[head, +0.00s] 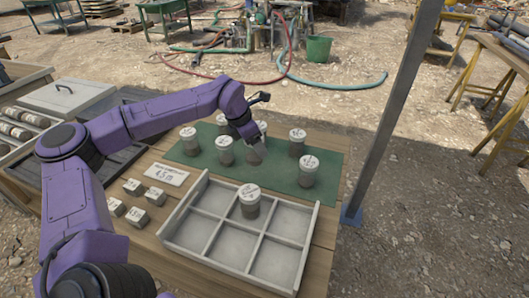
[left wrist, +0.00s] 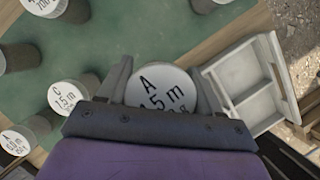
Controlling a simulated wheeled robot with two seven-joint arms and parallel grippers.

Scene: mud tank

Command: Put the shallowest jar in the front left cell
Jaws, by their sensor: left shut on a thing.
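My left gripper (head: 257,158) reaches down over the green mat; its hand hides much of what it holds in the head view. In the left wrist view its fingers (left wrist: 160,95) are shut on a jar with a white lid marked A (left wrist: 165,85); the depth number is partly cut off. Several other white-lidded grey jars stand on the mat, among them one (head: 308,165) at the right and one (head: 188,140) at the left. A jar (head: 249,202) stands in the back of the tray (head: 232,228). The front left cell (head: 187,230) is empty. My right gripper is not in view.
A depth card (head: 167,174) and several small labelled blocks (head: 133,187) lie left of the tray on the wooden table. A grey post (head: 395,110) rises just right of the table. A lidded box (head: 66,95) and core trays are at the left.

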